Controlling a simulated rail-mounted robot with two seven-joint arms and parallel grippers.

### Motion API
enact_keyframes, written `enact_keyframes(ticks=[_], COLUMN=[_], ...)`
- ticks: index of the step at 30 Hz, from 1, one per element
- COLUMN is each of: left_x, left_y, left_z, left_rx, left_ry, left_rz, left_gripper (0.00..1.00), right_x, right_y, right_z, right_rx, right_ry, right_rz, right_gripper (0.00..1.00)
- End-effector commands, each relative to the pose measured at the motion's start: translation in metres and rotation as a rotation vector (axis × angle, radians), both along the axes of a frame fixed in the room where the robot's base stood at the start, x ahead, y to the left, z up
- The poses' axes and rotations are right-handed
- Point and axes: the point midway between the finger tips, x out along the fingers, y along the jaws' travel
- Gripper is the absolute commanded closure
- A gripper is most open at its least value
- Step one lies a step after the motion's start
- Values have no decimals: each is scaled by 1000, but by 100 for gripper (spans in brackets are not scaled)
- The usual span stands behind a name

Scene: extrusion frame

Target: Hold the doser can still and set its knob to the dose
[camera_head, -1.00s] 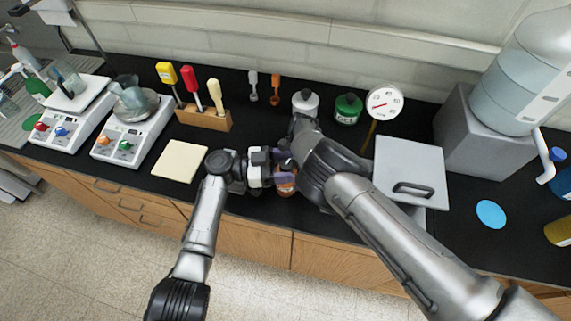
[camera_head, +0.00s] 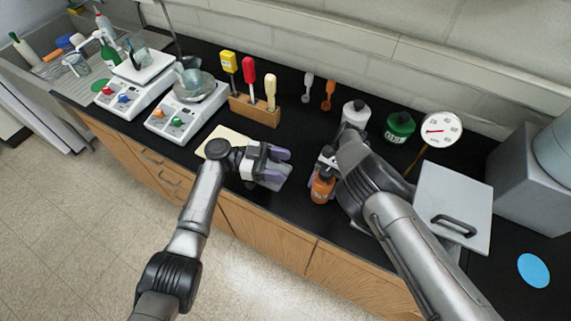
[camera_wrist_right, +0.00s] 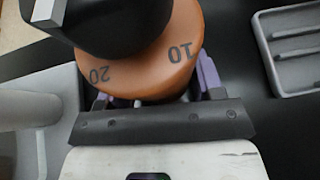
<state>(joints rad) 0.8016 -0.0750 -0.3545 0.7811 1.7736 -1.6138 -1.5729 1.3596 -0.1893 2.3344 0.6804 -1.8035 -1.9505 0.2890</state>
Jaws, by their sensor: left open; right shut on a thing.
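The doser can (camera_head: 322,190) is orange and stands upright near the front edge of the bench. My right gripper (camera_head: 326,165) is shut on it. In the right wrist view its orange dial top (camera_wrist_right: 140,75) shows the marks 10 and 20 on its near side. A black knob (camera_wrist_right: 105,22) sits on the dial and is cut off by the top of that view.
A white bottle (camera_head: 356,113), green jar (camera_head: 400,127) and round gauge (camera_head: 441,129) stand behind the can. A grey lidded box (camera_head: 453,200) is to the right. A tool rack (camera_head: 254,110) and two scales (camera_head: 180,115) are on the left.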

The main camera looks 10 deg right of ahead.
Motion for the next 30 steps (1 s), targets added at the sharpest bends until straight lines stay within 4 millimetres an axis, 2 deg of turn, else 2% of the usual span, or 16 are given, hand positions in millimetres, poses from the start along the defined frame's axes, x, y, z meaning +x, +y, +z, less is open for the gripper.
enact_keyframes(ticks=[6,11,17,23,30], left_x=[0,0,-5,-20,-44], left_y=[0,1,4,5,5], left_z=[0,-2,-11,-13,-6], left_rx=[0,9,43,54,27], left_ry=[0,-2,-18,-33,-27], left_rz=[0,21,145,308,450], left_gripper=[38,52,52,52,52], right_x=[0,0,0,0,0], right_y=[0,0,0,0,0], right_z=[0,0,0,0,0], right_rx=[0,0,0,0,0], right_ry=[0,0,0,0,0], right_rz=[0,0,0,0,0], right_gripper=[52,52,52,52,52])
